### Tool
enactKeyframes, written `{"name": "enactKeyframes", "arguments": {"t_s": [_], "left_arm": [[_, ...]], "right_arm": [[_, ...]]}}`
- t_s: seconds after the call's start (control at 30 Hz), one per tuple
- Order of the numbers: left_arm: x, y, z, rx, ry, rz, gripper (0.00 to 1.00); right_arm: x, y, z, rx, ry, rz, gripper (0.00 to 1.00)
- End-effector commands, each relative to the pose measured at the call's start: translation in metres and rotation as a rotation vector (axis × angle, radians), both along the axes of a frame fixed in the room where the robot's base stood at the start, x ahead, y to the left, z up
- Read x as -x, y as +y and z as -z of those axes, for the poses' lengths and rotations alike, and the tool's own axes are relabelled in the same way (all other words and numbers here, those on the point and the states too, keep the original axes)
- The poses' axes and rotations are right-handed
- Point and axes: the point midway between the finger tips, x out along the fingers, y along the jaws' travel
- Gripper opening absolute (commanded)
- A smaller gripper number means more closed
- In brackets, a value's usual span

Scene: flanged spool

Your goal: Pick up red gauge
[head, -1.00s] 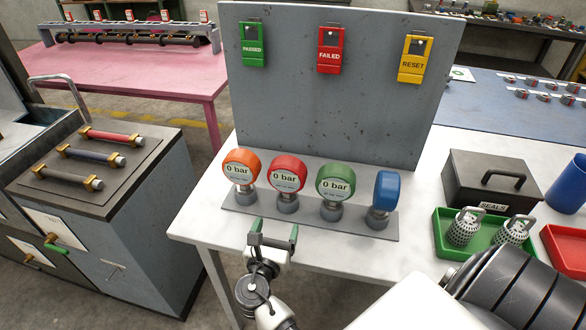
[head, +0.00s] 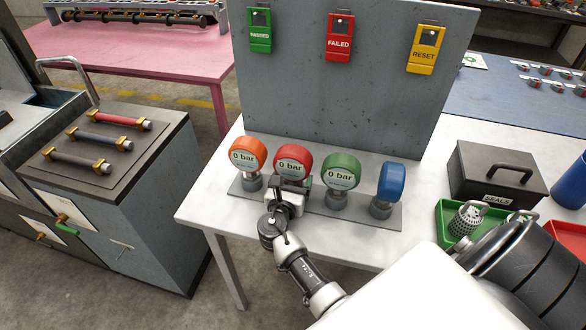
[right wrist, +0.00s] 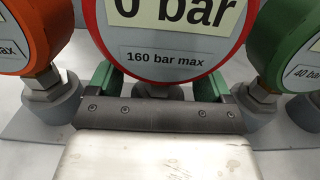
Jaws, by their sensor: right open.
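The red gauge (head: 292,161) stands upright on the grey base strip, between the orange gauge and the green gauge. Its face reads 0 bar, and in the right wrist view the red gauge (right wrist: 213,83) shows a 160 bar max label. My right gripper (head: 289,187) is at the gauge's lower part, in front of its stem. In the right wrist view the green fingers of my right gripper (right wrist: 157,84) are spread, one on each side of the stem below the dial. The gripper bar hides the lower stem; contact cannot be told. My left gripper is not in view.
The orange gauge (head: 247,153) and green gauge (head: 341,170) stand close on either side. A blue gauge (head: 391,180) is further right. A grey panel (head: 350,95) rises behind them. A black box (head: 497,172) and green tray (head: 447,232) lie to the right.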

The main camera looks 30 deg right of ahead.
Motion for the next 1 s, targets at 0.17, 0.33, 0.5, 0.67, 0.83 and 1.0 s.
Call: {"name": "enactKeyframes", "arguments": {"t_s": [0.17, 0.33, 0.5, 0.67, 0.83, 1.0], "left_arm": [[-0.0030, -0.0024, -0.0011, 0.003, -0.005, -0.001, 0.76], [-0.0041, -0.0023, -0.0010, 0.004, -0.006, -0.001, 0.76], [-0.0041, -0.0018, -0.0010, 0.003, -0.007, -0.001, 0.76], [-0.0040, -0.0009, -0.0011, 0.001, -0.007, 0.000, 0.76], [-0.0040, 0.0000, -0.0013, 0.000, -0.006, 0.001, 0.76], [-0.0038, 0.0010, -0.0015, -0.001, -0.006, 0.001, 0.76]], "right_arm": [[-0.0040, -0.0044, 0.0005, 0.000, 0.000, -0.001, 0.81], [-0.0036, -0.0041, 0.0006, 0.000, 0.000, -0.001, 0.75], [-0.0034, -0.0040, 0.0006, 0.000, 0.000, 0.000, 0.49], [-0.0035, -0.0040, 0.0001, 0.001, -0.001, 0.000, 0.24], [-0.0043, -0.0041, -0.0020, 0.002, -0.004, 0.000, 0.10], [-0.0041, -0.0041, -0.0034, 0.002, -0.004, 0.000, 0.10]]}}
